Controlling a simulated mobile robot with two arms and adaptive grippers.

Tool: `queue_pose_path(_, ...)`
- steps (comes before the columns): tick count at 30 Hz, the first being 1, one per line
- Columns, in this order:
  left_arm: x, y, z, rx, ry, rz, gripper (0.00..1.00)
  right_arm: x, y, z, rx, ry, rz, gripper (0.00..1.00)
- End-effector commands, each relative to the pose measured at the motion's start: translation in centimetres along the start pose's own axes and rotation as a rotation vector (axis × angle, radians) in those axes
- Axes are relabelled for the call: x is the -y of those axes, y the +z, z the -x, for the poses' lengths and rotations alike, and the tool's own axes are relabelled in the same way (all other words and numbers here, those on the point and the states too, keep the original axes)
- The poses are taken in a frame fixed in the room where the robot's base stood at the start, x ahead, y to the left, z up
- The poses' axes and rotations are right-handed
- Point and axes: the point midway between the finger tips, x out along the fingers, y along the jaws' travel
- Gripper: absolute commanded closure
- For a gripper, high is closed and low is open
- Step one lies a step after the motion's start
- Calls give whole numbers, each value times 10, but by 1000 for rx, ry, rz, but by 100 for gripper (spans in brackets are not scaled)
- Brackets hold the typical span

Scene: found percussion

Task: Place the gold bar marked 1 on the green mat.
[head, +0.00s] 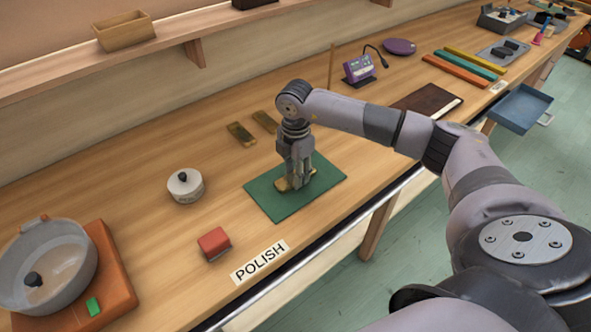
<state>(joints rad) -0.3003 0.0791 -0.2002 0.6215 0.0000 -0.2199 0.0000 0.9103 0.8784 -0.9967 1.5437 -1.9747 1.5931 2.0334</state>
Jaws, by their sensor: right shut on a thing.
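The green mat (276,204) lies flat on the wooden bench, behind the POLISH label. My right gripper (296,184) points down over the mat and is shut on a gold bar (282,185). The bar is at the mat's surface; I cannot tell whether it touches the mat. The fingers hide most of it, and no mark on it can be read. Two other gold bars lie behind the mat, one on the left (241,134) and one on the right (265,122), partly near my arm. My left gripper is not in view.
A white lidded pot (186,187) and a red block (214,244) stand left of the mat. A grey pan (45,265) sits on an orange base at the lower left. A purple device (360,69) and a dark board (428,100) are behind my right arm.

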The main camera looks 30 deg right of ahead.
Motion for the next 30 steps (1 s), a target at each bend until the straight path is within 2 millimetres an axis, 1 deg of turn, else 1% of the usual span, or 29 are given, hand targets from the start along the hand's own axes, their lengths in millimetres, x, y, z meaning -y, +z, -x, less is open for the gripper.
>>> queue_pose_path(7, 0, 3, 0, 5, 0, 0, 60, -1, 0, 1, -1, 3, 0, 100)
queue_pose_path(10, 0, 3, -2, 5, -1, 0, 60, -1, 0, -2, -1, 3, 0, 100)
queue_pose_path(11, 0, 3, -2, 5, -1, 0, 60, 0, 0, -4, -1, 0, 0, 66)
queue_pose_path(19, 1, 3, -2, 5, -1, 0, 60, 0, 0, -3, -1, 0, 0, 48)
queue_pose_path(20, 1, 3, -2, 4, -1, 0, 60, 0, 0, -3, -1, 0, 0, 47)
queue_pose_path(27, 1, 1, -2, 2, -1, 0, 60, 0, 0, -2, -1, 0, 0, 47)
queue_pose_path(30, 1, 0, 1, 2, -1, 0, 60, 0, 0, 2, -1, 1, 0, 47)
